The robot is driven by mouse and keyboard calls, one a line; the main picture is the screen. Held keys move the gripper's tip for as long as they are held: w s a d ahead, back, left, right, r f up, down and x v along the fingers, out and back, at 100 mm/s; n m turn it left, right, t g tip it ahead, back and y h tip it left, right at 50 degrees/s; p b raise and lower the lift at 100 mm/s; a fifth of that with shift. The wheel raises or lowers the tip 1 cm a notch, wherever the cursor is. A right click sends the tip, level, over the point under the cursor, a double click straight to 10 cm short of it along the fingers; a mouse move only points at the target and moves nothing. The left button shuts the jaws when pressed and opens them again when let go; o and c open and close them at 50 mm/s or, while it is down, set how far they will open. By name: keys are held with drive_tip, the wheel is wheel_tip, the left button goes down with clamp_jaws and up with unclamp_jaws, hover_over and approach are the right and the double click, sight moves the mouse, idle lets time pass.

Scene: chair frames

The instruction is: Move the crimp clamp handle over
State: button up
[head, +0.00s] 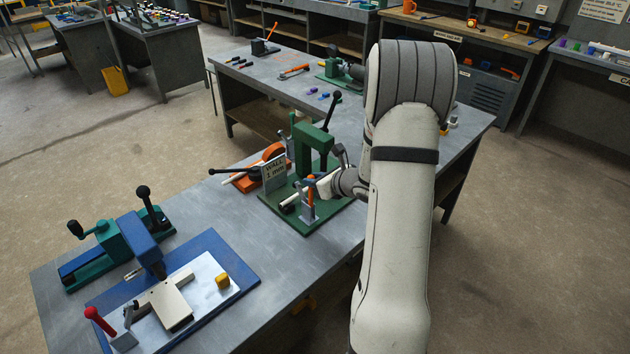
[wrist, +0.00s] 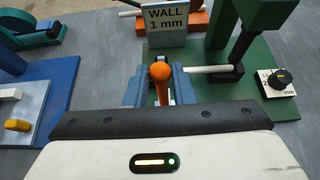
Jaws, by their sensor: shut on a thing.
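The crimp clamp handle is an orange lever with a round orange knob (wrist: 160,72), in the middle of the wrist view. In the head view its orange part (head: 310,178) shows at the front of the green crimp fixture (head: 330,215). My gripper (head: 316,182) is at the handle, shut on it. Blue-grey pieces stand on both sides of the lever in the wrist view; I cannot tell whether they are clamp parts or my fingers. The fingertips are largely hidden by the gripper body. A white tube (wrist: 208,70) lies right of the knob.
A sign reading "WALL 1 mm" (head: 274,174) stands behind the clamp. A green press frame (head: 312,133) with black-knobbed levers rises close by. A blue fixture (head: 232,250) is at the left front. Bare bench (head: 215,215) lies between the fixtures.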

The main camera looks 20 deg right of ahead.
drive_tip(key=shift+s+d+f+b, duration=0.1)
drive_tip(key=shift+s+d+b, duration=0.15)
drive_tip(key=shift+s, duration=0.25)
drive_tip(key=shift+s+d+f+b, duration=0.1)
drive_tip(key=shift+s+b, duration=0.15)
drive_tip(key=shift+s, duration=0.25)
drive_tip(key=shift+s+d+f+b, duration=0.1)
drive_tip(key=shift+s+d+b, duration=0.15)
drive_tip(key=shift+s, duration=0.25)
drive_tip(key=s, duration=0.1)
drive_tip(key=s+f+b, duration=0.1)
drive_tip(key=d+b, duration=0.1)
drive_tip(key=shift+s+f, duration=0.25)
drive_tip(key=shift+s, duration=0.15)
drive_tip(key=shift+s+d+f+b, duration=0.2)
drive_tip(key=shift+s+f+b, duration=0.4)
drive_tip(key=shift+b, duration=0.1)
drive_tip(key=shift+s+d+f+b, duration=0.15)
drive_tip(key=shift+s+f+b, duration=0.4)
drive_tip(key=shift+b, duration=0.15)
